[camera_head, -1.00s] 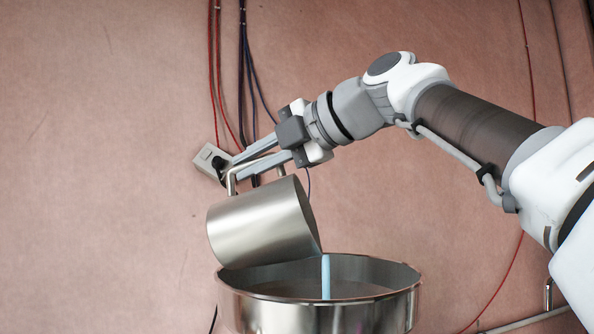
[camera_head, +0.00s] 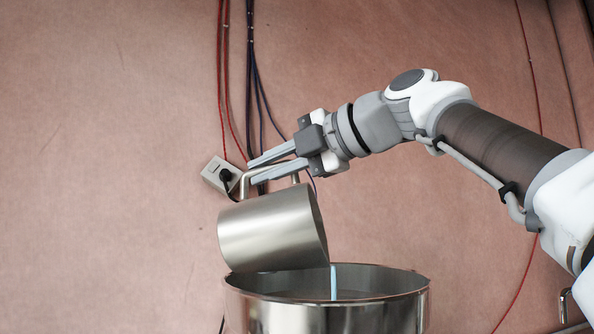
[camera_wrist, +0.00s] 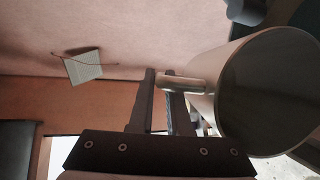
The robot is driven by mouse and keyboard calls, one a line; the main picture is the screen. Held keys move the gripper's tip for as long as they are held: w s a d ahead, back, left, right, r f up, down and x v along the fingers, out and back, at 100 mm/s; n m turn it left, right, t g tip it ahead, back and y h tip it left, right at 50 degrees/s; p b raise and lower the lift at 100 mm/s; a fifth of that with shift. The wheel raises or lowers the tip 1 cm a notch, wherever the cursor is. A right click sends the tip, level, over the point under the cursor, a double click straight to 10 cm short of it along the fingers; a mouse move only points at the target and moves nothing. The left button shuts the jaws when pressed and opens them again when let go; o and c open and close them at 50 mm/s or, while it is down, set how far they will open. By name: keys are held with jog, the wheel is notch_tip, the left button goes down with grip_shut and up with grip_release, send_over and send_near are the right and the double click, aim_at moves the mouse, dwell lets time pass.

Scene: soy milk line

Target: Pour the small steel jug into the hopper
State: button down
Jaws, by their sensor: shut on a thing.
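The small steel jug (camera_head: 272,232) is held by its handle in my gripper (camera_head: 258,172), which is shut on it. The jug is tilted steeply to the right, its mouth over the steel hopper (camera_head: 330,318). A thin pale-blue stream (camera_head: 333,281) falls from the jug's lip into the hopper. The hopper's inside is mostly hidden behind its front wall. In the wrist view the jug (camera_wrist: 270,92) shows at the right with its round opening dark, and the fingers (camera_wrist: 168,100) meet the handle.
A grey socket box (camera_head: 221,176) with a black plug is on the pinkish wall behind the gripper. Red and dark cables (camera_head: 250,80) run up the wall from there. The wall area left of the jug is clear.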

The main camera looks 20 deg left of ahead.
aim_at(299, 186)
jog(key=shift+d+f+b, duration=0.1)
jog(key=shift+d+b, duration=0.2)
jog(key=shift+b, duration=0.45)
jog(key=shift+w+d+f+m+y+b, duration=0.15)
jog(key=shift+d+y+b, duration=0.4)
jog(key=shift+b, duration=0.6)
jog(key=shift+w+d+r+m+y+b, duration=0.1)
jog(key=shift+d+m+y+b, duration=0.15)
jog(key=shift+d+y+b, duration=0.65)
jog(key=shift+w+d+f+m+y+b, duration=0.1)
jog(key=shift+w+d+m+b, duration=0.15)
jog(key=shift+b, duration=1.2)
jog(key=shift+d+b, duration=0.4)
jog(key=shift+b, duration=0.15)
jog(key=shift+w+d+r+m+t+y+b, duration=0.2)
jog(key=shift+d+m+t+y+b, duration=0.1)
jog(key=shift+d+y+b, duration=0.55)
jog(key=shift+w+d+r+m+t+y+b, duration=0.15)
jog(key=shift+d+m+t+y+b, duration=0.15)
jog(key=shift+d+b, duration=0.55)
jog(key=shift+s+a, duration=0.15)
jog(key=shift+a, duration=0.05)
jog(key=shift+r, duration=0.1)
